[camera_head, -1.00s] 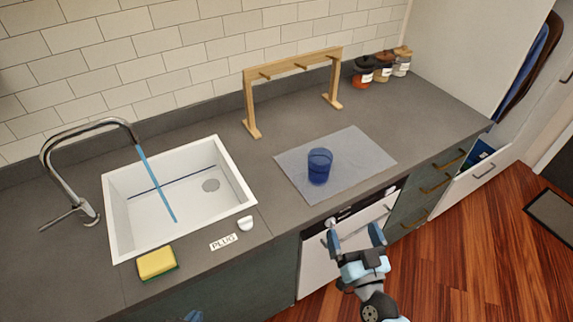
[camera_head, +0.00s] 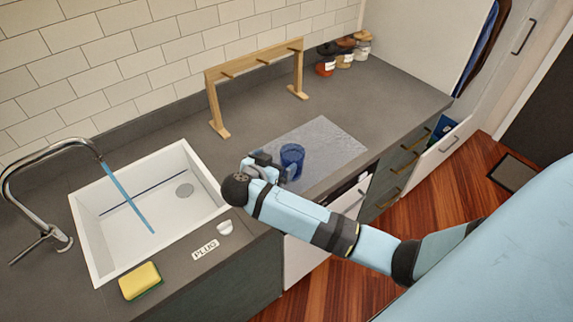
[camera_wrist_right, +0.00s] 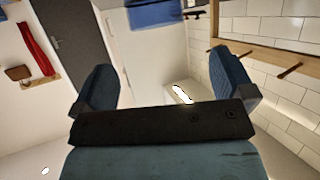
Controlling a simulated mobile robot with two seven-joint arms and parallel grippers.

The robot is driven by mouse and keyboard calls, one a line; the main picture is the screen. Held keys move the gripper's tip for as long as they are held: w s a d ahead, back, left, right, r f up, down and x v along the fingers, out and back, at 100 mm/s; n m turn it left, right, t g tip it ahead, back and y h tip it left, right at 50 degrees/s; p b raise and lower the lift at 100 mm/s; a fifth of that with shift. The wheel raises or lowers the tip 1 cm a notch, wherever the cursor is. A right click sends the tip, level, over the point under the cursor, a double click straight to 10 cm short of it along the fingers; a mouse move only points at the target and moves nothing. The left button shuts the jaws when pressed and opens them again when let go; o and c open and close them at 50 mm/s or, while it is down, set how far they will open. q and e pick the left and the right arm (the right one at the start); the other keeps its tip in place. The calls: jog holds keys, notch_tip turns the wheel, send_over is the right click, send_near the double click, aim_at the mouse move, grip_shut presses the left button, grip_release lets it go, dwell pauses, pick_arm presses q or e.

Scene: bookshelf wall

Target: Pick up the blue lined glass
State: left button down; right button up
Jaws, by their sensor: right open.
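The blue glass (camera_head: 292,158) stands upright on the grey mat (camera_head: 335,150) on the counter. Any lines on it are too small to make out. My right gripper (camera_head: 276,166) is open at counter height, just left of the glass, with its fingers toward it. From this angle I cannot tell whether a finger touches the glass. In the right wrist view the two fingers of my right gripper (camera_wrist_right: 165,85) are spread apart with nothing between them. A blue shape is cut off at that view's top edge; I cannot tell what it is. My left gripper is out of view.
A wooden rack (camera_head: 255,62) stands behind the mat. The white sink (camera_head: 95,232) lies to the left, with a yellow sponge (camera_head: 140,281) and a PLUG label (camera_head: 205,250) in front. Several jars (camera_head: 345,52) stand at the back right.

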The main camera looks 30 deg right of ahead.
send_near(297, 146)
jog(key=f, duration=0.1)
jog(key=p+x, duration=0.2)
jog(key=x, duration=0.4)
jog(key=shift+s+d+f, duration=0.1)
jog(key=shift+s+d, duration=0.05)
jog(key=shift+d+f, duration=0.1)
jog(key=shift+f, duration=0.05)
jog(key=c, duration=1.3)
jog(key=shift+r, duration=0.6)
jog(key=shift+r+b, duration=1.05)
jog(key=shift+r, duration=8.4)
